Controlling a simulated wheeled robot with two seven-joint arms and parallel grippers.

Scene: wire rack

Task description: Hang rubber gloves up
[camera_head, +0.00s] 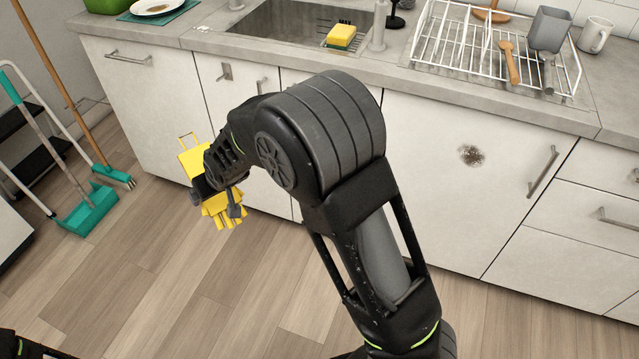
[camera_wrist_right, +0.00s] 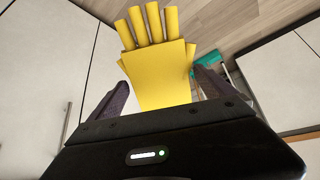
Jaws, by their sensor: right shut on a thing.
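The yellow rubber gloves (camera_head: 222,208) hang in front of the white cabinet doors, fingers pointing down, with a thin yellow loop (camera_head: 188,141) at the upper end. My right gripper (camera_head: 217,196) is shut on the gloves around their middle and hides part of them. In the right wrist view, the gloves (camera_wrist_right: 160,72) lie between the two fingers of my right gripper (camera_wrist_right: 160,95), and the glove fingers point away from the camera. A small metal fitting (camera_head: 225,71), possibly a hook, is on a cabinet door above and right of the gloves. My left gripper is out of view.
The counter holds a sink (camera_head: 285,25), a yellow sponge (camera_head: 341,35) and a white wire rack (camera_head: 470,45) with a grey cup (camera_head: 549,28). A teal broom (camera_head: 115,176) and teal dustpan (camera_head: 88,210) stand at left. The wooden floor (camera_head: 180,290) below the gloves is clear.

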